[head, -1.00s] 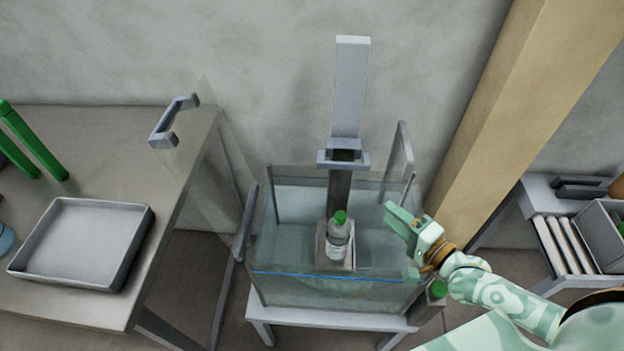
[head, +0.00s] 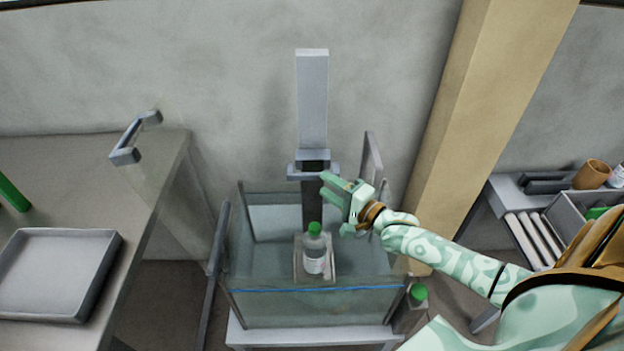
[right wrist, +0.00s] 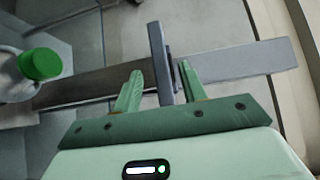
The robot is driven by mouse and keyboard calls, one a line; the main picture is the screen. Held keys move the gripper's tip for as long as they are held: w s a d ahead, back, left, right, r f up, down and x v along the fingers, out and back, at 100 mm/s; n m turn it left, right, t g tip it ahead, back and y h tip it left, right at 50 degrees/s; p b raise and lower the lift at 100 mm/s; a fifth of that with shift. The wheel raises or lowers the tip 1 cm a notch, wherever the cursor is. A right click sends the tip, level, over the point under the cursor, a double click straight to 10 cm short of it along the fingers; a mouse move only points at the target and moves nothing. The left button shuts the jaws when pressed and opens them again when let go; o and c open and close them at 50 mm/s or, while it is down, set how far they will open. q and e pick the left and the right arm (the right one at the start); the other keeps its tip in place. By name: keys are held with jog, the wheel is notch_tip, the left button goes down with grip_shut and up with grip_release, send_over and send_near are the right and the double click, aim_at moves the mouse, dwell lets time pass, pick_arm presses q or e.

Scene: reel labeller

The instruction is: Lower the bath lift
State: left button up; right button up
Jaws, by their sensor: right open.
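The bath lift has a tall pale column (head: 312,105) with a dark grey carriage and handle (head: 297,169) across it. Its lower part reaches into a glass tank (head: 300,306) with a blue line along the front. A bottle with a green cap (head: 314,255) stands upright on the lift's small platform (head: 300,272). My right gripper (head: 324,186) is open, beside the carriage on its right. In the right wrist view a grey bar of the lift (right wrist: 160,60) shows between the open fingers; contact is unclear. The bottle (right wrist: 40,65) is at left there. My left gripper is out of view.
A table with a grey tray (head: 60,272) is at left. A metal handle (head: 135,138) stands at the table's right end. A tan post (head: 490,120) and a shelf (head: 505,190) are at right.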

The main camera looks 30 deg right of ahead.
aim_at(316, 178)
jog(key=b+x, duration=0.1)
jog(key=x, duration=0.4)
jog(key=shift+w+a, duration=0.1)
jog(key=shift+w, duration=0.15)
grip_shut()
jog(key=shift+f+b, duration=1.3)
jog(key=shift+f, duration=1.7)
jog(key=shift+r, duration=0.1)
grip_release()
